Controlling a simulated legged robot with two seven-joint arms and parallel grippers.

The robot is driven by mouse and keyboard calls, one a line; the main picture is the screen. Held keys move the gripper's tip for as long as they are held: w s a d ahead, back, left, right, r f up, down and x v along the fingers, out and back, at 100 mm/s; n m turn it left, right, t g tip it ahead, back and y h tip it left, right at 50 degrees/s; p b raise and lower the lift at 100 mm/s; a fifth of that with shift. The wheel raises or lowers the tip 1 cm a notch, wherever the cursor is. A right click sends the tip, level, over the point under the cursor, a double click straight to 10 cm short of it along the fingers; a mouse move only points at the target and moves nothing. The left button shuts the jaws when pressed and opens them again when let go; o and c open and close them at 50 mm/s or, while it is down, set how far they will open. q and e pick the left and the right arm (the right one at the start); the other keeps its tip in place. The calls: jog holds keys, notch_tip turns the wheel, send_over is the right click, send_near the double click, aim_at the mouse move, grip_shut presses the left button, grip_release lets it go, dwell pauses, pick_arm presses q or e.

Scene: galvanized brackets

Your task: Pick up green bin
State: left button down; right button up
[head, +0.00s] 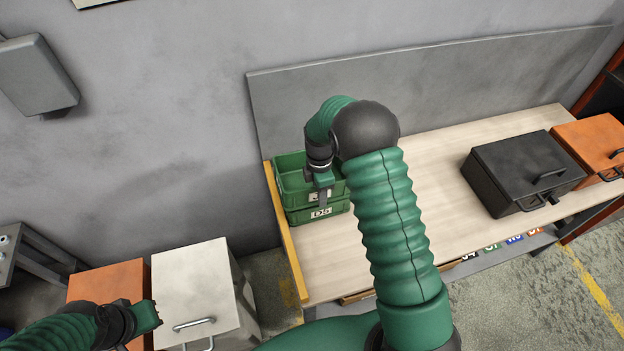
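Two green bins are stacked at the left end of the wooden workbench; the upper bin (291,183) sits on the lower bin (300,217), whose front label reads D5. My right gripper (323,193) points down at the front wall of the upper bin, with a finger in front of that wall and its label. The rest of the gripper is hidden by its own wrist, so I cannot tell whether it is shut on the wall. My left gripper (152,317) is low at the left, away from the bins, over the boxes; its finger opening is unclear.
The workbench (450,190) is clear in the middle, with a yellow left edge and a grey back panel. A black case (520,170) and an orange case (592,145) stand at its right. A white box (195,285) and an orange box (105,283) stand lower left.

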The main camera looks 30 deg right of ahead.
grip_shut()
dwell(1.4)
